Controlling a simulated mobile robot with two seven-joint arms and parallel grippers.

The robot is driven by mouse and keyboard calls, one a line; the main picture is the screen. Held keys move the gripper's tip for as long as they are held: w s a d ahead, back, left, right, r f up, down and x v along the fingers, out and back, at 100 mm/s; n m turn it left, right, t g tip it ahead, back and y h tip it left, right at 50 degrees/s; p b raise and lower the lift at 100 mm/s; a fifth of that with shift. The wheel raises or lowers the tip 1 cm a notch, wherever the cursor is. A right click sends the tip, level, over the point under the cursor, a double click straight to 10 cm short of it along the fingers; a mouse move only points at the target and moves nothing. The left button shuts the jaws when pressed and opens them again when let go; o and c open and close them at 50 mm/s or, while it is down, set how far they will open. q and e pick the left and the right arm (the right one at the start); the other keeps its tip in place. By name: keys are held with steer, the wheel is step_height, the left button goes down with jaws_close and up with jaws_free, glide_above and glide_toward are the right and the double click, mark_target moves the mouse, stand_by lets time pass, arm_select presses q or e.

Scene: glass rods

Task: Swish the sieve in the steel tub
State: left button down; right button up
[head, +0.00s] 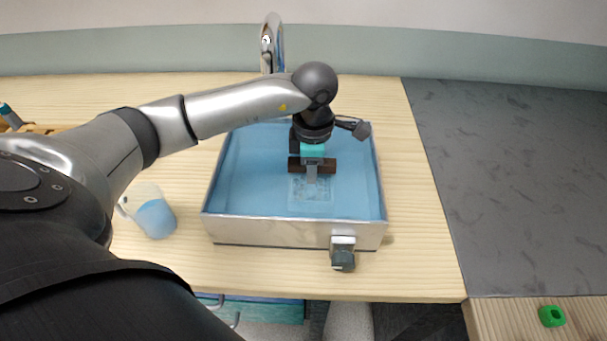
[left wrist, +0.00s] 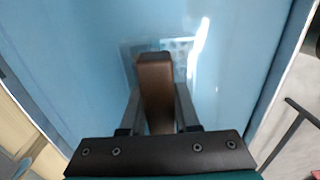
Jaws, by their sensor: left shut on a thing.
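The steel tub (head: 268,233) stands on the wooden worktop and holds blue liquid. The sieve has a brown handle (head: 326,166) and a pale mesh (head: 312,192); the mesh appears to lie in the liquid near the middle of the tub. My left gripper (head: 311,172) reaches down over the tub and is shut on the handle. In the left wrist view the brown handle (left wrist: 156,85) sits between the two fingers, with the pale mesh (left wrist: 180,48) beyond it, partly hidden by the handle and blurred by glare. My right gripper is not in view.
A clear jug (head: 155,217) with blue liquid stands left of the tub. A tap (head: 272,42) rises behind, and a drain valve (head: 343,255) juts from the tub's front. A dark grey surface (head: 520,180) lies clear at right. A green object (head: 551,316) sits front right.

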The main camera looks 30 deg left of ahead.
arm_select(q)
steer(key=shift+r+p, duration=3.9)
steer(key=shift+r, duration=1.65)
step_height(320, 180, up, 5)
steer(key=p, duration=0.3)
